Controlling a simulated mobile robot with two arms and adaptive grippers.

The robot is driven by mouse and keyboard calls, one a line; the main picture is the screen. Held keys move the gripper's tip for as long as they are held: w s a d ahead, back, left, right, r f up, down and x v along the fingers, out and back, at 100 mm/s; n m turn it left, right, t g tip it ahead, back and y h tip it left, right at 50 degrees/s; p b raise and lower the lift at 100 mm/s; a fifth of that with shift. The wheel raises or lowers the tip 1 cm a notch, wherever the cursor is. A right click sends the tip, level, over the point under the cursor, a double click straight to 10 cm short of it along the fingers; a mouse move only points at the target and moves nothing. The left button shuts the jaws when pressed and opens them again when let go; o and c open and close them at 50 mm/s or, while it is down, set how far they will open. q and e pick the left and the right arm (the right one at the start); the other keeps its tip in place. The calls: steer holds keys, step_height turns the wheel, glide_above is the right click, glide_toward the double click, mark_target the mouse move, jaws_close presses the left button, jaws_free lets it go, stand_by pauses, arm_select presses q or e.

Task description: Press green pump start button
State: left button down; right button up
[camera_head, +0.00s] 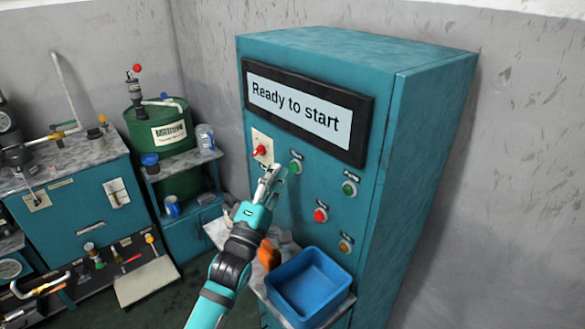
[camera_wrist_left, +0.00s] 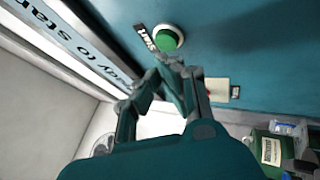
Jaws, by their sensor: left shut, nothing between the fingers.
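A teal control cabinet (camera_head: 318,229) carries a green button (camera_head: 295,168) below its display, just right of a red switch (camera_head: 260,151). In the left wrist view the green button (camera_wrist_left: 168,39) has a label reading "Start" beside it. A second green button (camera_head: 349,188) is lower right on the panel; its label is too small to read. My left gripper (camera_head: 273,171) is shut and empty, with its fingertips left of and slightly below the first green button in the head view. In the wrist view its fingertips (camera_wrist_left: 172,66) appear just below the button; contact cannot be told. My right gripper is not in view.
The display (camera_head: 305,108) reads "Ready to start". A red button (camera_head: 320,215) and an orange button (camera_head: 345,246) sit lower on the panel. A blue bin (camera_head: 308,281) stands on a ledge in front of the cabinet. A green drum (camera_head: 151,128) stands left.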

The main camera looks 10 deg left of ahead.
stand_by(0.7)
arm_select(q)
steer(key=shift+w+d, duration=0.3)
steer(key=shift+w, duration=0.05)
steer(key=shift+w+d, duration=0.2)
steer(key=shift+w, duration=0.05)
stand_by(0.7)
steer(key=shift+s+a, duration=0.1)
steer(key=shift+s+a+p, duration=0.3)
steer(key=shift+s+a, duration=0.1)
steer(key=shift+s, duration=0.15)
steer(key=s+a, duration=0.1)
steer(key=s, duration=0.1)
steer(key=s+a+p, duration=0.1)
steer(key=s+a, duration=0.1)
steer(key=shift+p, duration=0.3)
stand_by(0.3)
